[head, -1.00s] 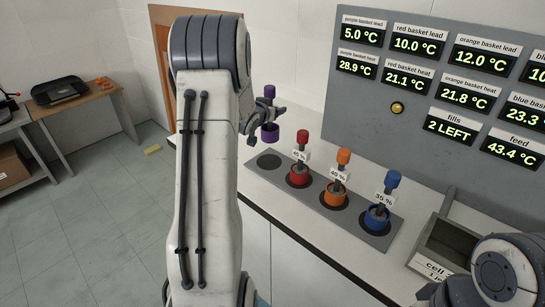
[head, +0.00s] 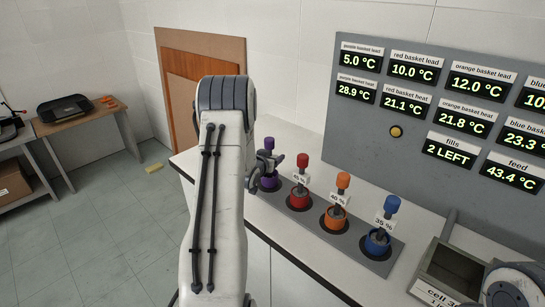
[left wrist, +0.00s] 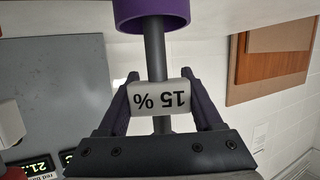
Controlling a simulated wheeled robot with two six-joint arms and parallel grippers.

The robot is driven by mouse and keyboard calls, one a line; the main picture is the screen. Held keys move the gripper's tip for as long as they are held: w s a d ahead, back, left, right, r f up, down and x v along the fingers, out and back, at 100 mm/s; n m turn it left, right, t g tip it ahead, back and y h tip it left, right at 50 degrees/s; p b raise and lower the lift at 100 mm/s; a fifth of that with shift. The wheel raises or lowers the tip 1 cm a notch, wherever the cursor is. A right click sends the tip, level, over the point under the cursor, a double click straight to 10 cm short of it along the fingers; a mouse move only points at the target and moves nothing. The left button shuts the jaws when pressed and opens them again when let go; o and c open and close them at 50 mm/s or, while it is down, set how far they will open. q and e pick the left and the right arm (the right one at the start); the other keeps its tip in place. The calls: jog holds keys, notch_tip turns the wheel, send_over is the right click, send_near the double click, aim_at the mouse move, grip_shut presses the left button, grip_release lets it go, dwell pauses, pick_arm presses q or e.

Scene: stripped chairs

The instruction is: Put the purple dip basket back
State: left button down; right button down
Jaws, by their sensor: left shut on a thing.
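The purple dip basket (head: 269,182) is upright at the leftmost place of the grey rack (head: 363,255), its purple knob (head: 269,143) on top. I cannot tell whether it rests fully in its hole. My left gripper (head: 262,172) is shut on its stem at the label. In the left wrist view the picture is upside down: the gripper (left wrist: 158,98) clasps the white "15 %" label on the grey stem, with the purple cup (left wrist: 150,12) beyond. My right gripper is out of view; only part of my right arm shows at lower right.
The red basket (head: 299,200), orange basket (head: 334,219) and blue basket (head: 377,241) stand in the rack to the right. A grey display panel (head: 420,110) rises behind. An open grey bin (head: 455,268) is at lower right. The white counter (head: 290,245) is clear in front.

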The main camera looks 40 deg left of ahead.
pick_arm(q)
jog(key=shift+f, duration=0.1)
jog(key=shift+c, duration=0.2)
grip_release()
jog(key=b+v, duration=0.2)
jog(key=v, duration=1)
